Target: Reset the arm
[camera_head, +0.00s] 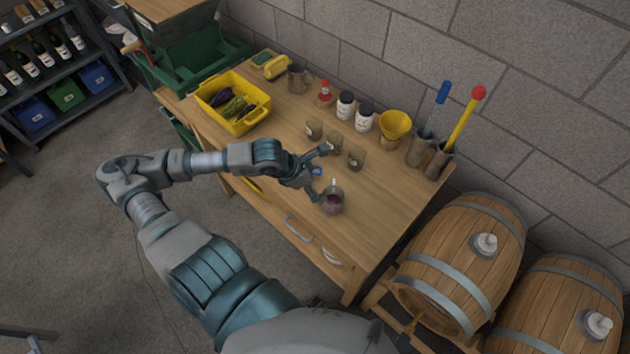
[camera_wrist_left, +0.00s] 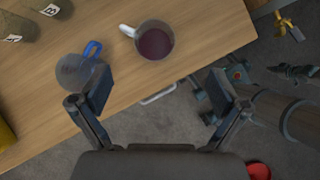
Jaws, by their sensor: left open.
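My left gripper (camera_head: 322,174) is open above the front part of the wooden table (camera_head: 385,215). In the left wrist view, the fingers of my left gripper (camera_wrist_left: 160,92) stand wide apart with nothing between them. A glass cup of dark red liquid (camera_head: 333,202) stands close by the fingertips and also shows in the left wrist view (camera_wrist_left: 155,43), beyond the gap. My right gripper is not clearly visible.
Barrels (camera_head: 455,255) stand to the right. A bottle shelf (camera_head: 65,85) is at the left. The table's front right is clear.

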